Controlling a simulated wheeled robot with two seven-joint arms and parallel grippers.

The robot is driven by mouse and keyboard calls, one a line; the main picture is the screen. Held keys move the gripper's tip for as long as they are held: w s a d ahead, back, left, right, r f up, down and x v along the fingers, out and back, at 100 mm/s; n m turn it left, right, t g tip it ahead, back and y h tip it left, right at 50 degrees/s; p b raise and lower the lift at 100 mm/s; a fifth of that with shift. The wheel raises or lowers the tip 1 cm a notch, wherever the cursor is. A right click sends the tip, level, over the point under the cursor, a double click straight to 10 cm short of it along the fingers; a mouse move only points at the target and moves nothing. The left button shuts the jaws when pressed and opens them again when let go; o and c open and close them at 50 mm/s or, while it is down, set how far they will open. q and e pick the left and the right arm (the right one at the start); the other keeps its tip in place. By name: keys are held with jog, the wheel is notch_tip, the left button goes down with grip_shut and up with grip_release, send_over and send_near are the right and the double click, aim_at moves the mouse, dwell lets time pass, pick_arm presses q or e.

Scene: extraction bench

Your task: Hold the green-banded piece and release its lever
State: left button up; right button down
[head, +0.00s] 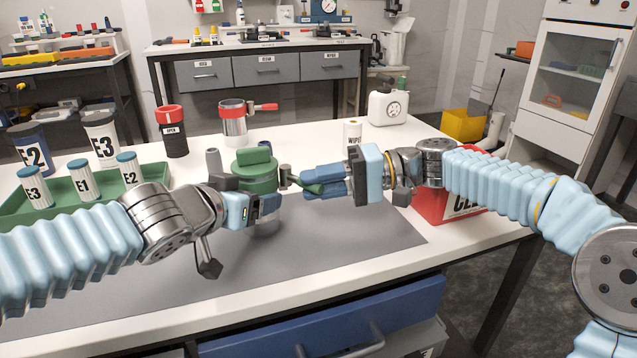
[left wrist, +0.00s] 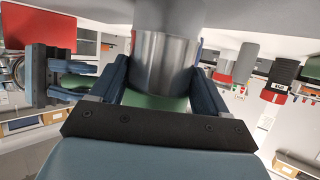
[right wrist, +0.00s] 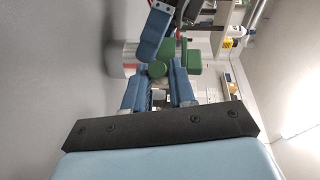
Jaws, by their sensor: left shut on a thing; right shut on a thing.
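The green-banded piece (head: 255,178) is near the middle of the bench, over the grey mat. My left gripper (head: 258,205) is shut on its side. In the left wrist view its metal body (left wrist: 165,65) and green band (left wrist: 158,102) sit between the two blue fingers. The green lever (head: 305,187) sticks out to the right of the piece. My right gripper (head: 318,182) is shut on the lever's outer part. In the right wrist view the round green lever end (right wrist: 157,69) shows at the fingertips.
A silver pot with a red band and lever (head: 233,125) and a black-and-red container (head: 172,132) stand behind. A green tray (head: 75,205) with labelled bottles is at left. A red box (head: 432,205) stands under my right arm. The front of the grey mat (head: 330,235) is clear.

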jog(key=c, duration=1)
grip_release()
jog(key=shift+o, duration=0.2)
jog(key=d+r, duration=0.1)
jog(key=d, duration=0.6)
jog(key=shift+w+d, duration=0.2)
jog(key=shift+w, duration=0.25)
jog(key=shift+c, duration=0.2)
